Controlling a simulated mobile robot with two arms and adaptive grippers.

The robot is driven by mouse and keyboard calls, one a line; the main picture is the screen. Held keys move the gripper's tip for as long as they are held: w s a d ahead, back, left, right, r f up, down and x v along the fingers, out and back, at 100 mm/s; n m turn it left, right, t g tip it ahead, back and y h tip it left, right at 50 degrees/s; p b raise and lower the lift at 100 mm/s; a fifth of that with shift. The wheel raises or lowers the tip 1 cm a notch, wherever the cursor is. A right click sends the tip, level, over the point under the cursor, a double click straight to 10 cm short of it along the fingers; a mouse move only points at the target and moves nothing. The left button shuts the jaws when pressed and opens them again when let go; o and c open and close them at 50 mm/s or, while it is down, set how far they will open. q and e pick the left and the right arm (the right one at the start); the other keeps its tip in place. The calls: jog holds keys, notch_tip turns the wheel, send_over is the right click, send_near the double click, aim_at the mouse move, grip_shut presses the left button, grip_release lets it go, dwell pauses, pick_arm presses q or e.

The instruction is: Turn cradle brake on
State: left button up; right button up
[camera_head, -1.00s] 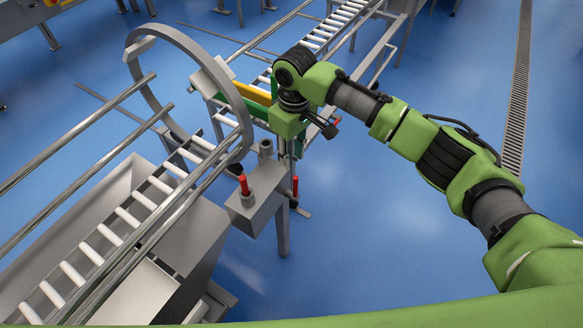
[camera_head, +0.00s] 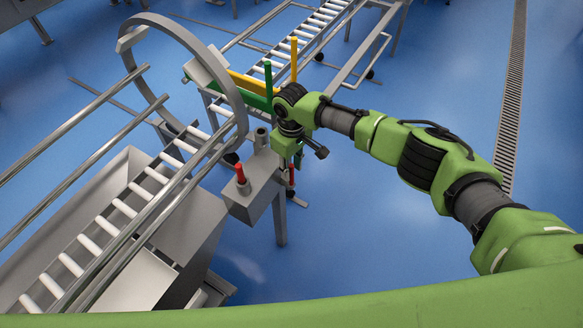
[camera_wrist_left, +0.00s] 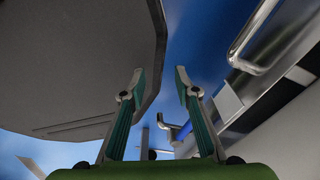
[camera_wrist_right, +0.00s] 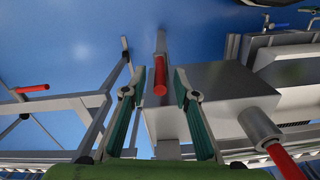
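A grey box (camera_head: 250,205) on a post stands beside the ring-shaped cradle (camera_head: 238,100). It carries one upright red handle (camera_head: 240,174) on its near left and another red handle (camera_head: 291,173) on its right side. I cannot tell which is the cradle brake. My right gripper (camera_wrist_right: 154,86) is open and empty. In the right wrist view a red handle (camera_wrist_right: 160,75) shows between its fingertips, apart from both fingers; a second red handle (camera_wrist_right: 286,163) is at lower right. My left gripper (camera_wrist_left: 160,77) is open and empty; it is outside the head view.
A roller track (camera_head: 100,245) with steel rails runs through the cradle. Green (camera_head: 268,80) and yellow (camera_head: 294,58) upright levers stand behind my right wrist. Another red handle (camera_wrist_right: 32,88) shows at left in the right wrist view. The blue floor (camera_head: 370,240) at right is clear.

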jog(key=shift+f, duration=0.2)
grip_shut()
jog(key=shift+s+a+r+p, duration=0.1)
jog(key=shift+s+r+p, duration=0.05)
jog(key=shift+p, duration=0.35)
jog(key=shift+s+a+f+t+h+p, duration=0.35)
jog(key=shift+s+a+t+h+p, duration=0.3)
jog(key=shift+t+p, duration=0.4)
jog(key=shift+s+a+f+t+h+p, duration=0.4)
jog(key=shift+s+t+h+p, duration=0.4)
jog(key=shift+p, duration=0.35)
jog(key=shift+s+a+f+t+h+p, duration=0.35)
jog(key=shift+s+a+t+h+p, duration=0.3)
jog(key=shift+t+p, duration=0.4)
jog(key=shift+s+d, duration=0.1)
jog(key=shift+s, duration=0.05)
grip_release()
